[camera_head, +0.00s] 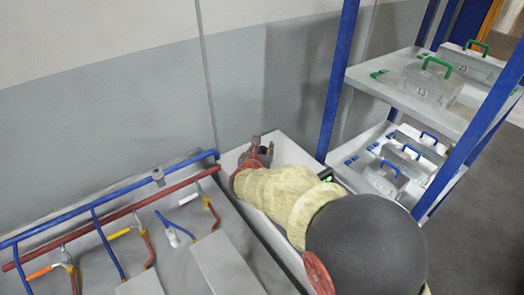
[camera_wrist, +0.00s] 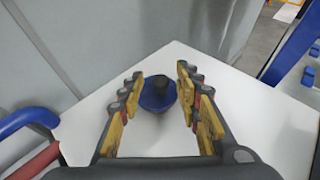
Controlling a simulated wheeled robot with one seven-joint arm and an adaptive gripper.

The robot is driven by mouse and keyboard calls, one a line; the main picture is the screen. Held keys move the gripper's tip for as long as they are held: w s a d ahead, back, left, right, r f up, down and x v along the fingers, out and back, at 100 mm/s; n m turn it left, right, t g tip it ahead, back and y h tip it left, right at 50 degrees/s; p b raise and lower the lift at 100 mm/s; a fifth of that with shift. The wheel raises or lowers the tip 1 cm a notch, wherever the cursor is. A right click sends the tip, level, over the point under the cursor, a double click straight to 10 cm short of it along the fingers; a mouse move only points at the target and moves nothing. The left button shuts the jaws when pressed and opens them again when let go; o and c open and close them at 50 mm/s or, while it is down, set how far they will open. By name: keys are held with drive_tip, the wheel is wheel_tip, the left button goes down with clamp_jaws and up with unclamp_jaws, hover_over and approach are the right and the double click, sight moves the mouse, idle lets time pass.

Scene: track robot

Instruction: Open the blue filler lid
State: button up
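The blue filler lid (camera_wrist: 158,100), a round blue piece with a dark knob (camera_wrist: 160,84) on top, shows in the wrist view on a white surface. My gripper (camera_wrist: 160,85) is open, with its yellow-padded fingers apart on the left and right of the lid. The wrist view shows a gap between the lid and each finger; how far the lid lies beyond the fingertips is hard to tell. In the head view my gripper (camera_head: 257,150) is at the far end of my arm over the white surface, and the lid is hidden there.
The white table (camera_head: 290,152) stands against the grey wall (camera_head: 150,100). Blue and red pipes (camera_head: 120,212) run along its left side. On the right, a blue-framed shelf (camera_head: 440,112) holds grey cases with green and blue handles.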

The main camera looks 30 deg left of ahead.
drive_tip(key=c, duration=0.3)
clamp_jaws()
idle(0.3)
